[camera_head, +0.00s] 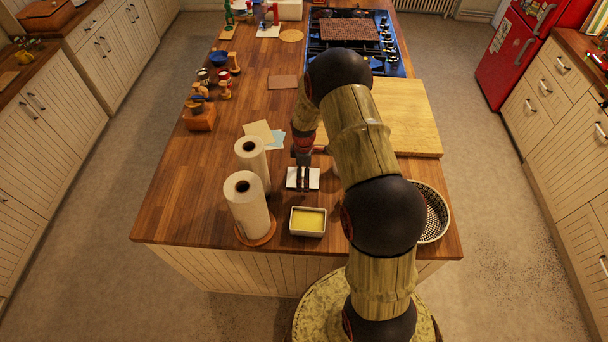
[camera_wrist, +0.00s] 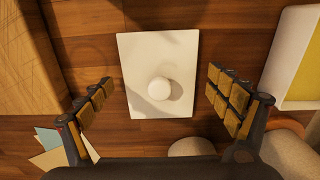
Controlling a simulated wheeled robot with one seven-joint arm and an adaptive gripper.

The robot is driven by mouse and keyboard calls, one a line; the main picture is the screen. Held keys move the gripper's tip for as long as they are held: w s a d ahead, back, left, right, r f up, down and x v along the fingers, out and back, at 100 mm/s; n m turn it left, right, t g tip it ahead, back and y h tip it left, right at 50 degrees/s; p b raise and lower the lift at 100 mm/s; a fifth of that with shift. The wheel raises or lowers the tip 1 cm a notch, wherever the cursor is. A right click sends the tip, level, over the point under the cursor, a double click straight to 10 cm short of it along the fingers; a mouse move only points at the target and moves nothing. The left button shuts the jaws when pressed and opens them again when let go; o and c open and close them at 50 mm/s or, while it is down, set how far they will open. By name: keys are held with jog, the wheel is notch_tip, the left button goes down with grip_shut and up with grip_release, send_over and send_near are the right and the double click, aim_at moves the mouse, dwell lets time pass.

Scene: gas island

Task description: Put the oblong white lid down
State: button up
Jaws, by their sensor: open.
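The oblong white lid (camera_wrist: 138,52) lies flat on the wooden counter in the wrist view, with its round white knob (camera_wrist: 158,88) facing up. In the head view the lid (camera_head: 312,179) is on the island top, just behind a white dish of yellow content (camera_head: 307,221). My gripper (camera_wrist: 155,98) is open, with one finger on each side of the lid and a gap to both edges. In the head view my gripper (camera_head: 303,184) is over the lid and covers part of it.
Two paper towel rolls (camera_head: 246,205) stand left of the lid. A large wooden board (camera_head: 408,115) lies behind to the right. Paper cards (camera_head: 259,132) lie behind the lid. A patterned round bowl (camera_head: 434,216) stands at the right edge. Counter left of the rolls is clear.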

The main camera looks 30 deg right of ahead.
jog(key=shift+w+r, duration=0.1)
jog(key=shift+r, duration=0.45)
jog(key=s+a+r+m+t, duration=0.1)
jog(key=a+r, duration=0.1)
jog(key=r, duration=0.9)
jog(key=s+a+r+m, duration=0.1)
jog(key=a+r, duration=0.1)
jog(key=r, duration=0.9)
jog(key=s+a+r+m+t, duration=0.1)
jog(key=s+a+r, duration=0.2)
jog(key=r, duration=0.3)
jog(key=s+a+r+m+t, duration=0.1)
jog(key=s+a+r+m, duration=0.15)
jog(key=r, duration=0.35)
jog(key=s+a+r+m+t, duration=0.1)
jog(key=s+a+r+m, duration=0.1)
jog(key=s, duration=0.4)
jog(key=s+a+r+m, duration=0.1)
jog(key=s+a+r, duration=0.2)
jog(key=s, duration=0.4)
jog(key=s+a+r+m+t, duration=0.1)
jog(key=s+a+r+m, duration=0.1)
jog(key=s, duration=0.5)
jog(key=shift+s+a+r+m+t, duration=0.15)
jog(key=shift+r+m+t, duration=0.2)
jog(key=shift+r, duration=0.5)
jog(key=shift+f+b, duration=0.1)
jog(key=shift+b, duration=0.25)
